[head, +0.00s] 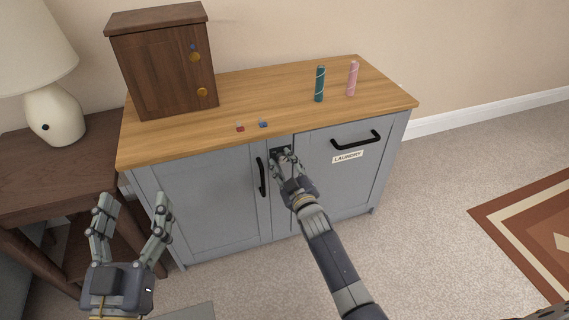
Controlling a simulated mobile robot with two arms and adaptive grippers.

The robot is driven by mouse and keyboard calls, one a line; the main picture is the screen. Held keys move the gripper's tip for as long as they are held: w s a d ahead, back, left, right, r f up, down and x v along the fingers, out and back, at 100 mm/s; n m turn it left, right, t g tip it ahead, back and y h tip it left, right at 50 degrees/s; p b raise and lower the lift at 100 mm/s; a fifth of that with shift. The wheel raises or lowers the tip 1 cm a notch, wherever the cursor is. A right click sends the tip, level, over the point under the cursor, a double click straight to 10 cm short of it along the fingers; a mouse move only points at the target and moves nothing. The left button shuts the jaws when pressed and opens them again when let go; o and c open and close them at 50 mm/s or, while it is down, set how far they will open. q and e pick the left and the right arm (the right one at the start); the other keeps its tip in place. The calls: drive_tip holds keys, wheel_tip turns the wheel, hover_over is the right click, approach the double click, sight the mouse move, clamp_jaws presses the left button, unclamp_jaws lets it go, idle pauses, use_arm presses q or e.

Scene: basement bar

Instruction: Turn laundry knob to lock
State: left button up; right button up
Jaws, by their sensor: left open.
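The grey cabinet (210,205) has a wooden top and a right-hand front panel with a white LAUNDRY label (348,157) under a black bar handle (356,140). My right gripper (281,158) is at a dark plate (281,149) on the narrow strip between the left door and the LAUNDRY panel. Its fingers cover that spot, so I cannot make out the knob or tell whether they are closed on it. My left gripper (130,222) is open and empty, low in front of the cabinet's left side, with its fingers pointing up.
A black vertical handle (261,177) is just left of my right gripper. On the top are a wooden box (165,65), a teal candle (320,84), a pink candle (352,79), and small red (240,128) and blue (263,124) pieces. A side table (45,170) with a lamp stands left.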

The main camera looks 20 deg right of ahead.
idle(0.3)
drive_tip(key=s, duration=1.2)
drive_tip(key=shift+d, duration=0.2)
